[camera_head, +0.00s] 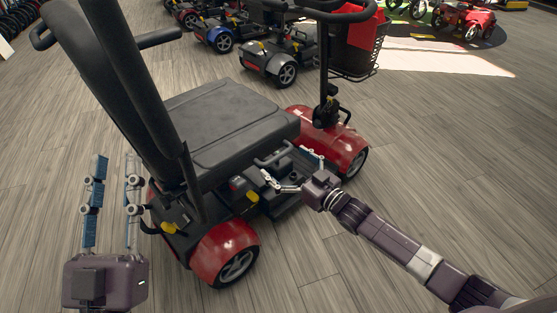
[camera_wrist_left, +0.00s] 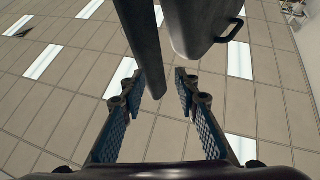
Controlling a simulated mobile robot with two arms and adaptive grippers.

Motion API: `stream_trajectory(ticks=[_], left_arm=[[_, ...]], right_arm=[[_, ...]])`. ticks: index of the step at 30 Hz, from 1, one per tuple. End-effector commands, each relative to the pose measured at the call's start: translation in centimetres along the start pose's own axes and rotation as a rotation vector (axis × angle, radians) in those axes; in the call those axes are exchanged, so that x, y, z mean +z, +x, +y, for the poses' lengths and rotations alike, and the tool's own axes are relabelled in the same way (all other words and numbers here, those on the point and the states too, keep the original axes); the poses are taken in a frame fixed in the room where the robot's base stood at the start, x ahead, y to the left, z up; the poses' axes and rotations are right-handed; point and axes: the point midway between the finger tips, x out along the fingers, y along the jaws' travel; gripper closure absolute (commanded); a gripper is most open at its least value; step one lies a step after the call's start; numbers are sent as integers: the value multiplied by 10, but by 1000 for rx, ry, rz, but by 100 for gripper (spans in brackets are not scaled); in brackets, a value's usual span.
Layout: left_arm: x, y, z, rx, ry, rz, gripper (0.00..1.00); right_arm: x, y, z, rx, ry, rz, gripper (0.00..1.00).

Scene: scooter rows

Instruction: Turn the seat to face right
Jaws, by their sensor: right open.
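The black seat (camera_head: 225,115) sits on a red scooter, its front edge toward the steering column (camera_head: 324,55). Its tall backrest (camera_head: 115,75) rises at the left, with armrests beside it. My left gripper (camera_head: 112,165) is open and empty, pointing up left of the seat's rear. In the left wrist view, my left gripper (camera_wrist_left: 158,85) shows its fingers apart, with a dark post (camera_wrist_left: 140,45) and the backrest (camera_wrist_left: 205,25) beyond the fingertips. My right gripper (camera_head: 291,167) is open beside the seat's near front edge, close to a dark bar (camera_head: 272,153); contact is unclear.
Red fenders (camera_head: 225,250) and wheels stand below the seat. A basket with a red bag (camera_head: 355,45) hangs at the steering column. Other scooters (camera_head: 280,60) line the back. The wood-look floor (camera_head: 450,160) is clear at the right.

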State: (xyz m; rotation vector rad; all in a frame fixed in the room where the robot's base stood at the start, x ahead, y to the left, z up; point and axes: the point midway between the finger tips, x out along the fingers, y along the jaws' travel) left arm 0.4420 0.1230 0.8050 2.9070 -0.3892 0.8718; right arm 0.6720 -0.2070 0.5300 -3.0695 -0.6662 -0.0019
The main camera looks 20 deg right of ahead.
Motion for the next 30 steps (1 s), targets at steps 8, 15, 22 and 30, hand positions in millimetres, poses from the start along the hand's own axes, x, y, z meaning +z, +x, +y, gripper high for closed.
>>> stream_trajectory(ticks=[8,15,22,30], left_arm=[[-35,-4,4,7,-8,168,71],[-43,-5,4,8,-9,199,71],[-42,-5,4,8,-9,198,71],[-42,-5,4,8,-9,197,71]], right_arm=[[1,20,0,0,1,0,0],[1,24,0,0,1,-2,0],[1,23,0,0,0,-2,9],[1,23,0,0,0,-1,39]])
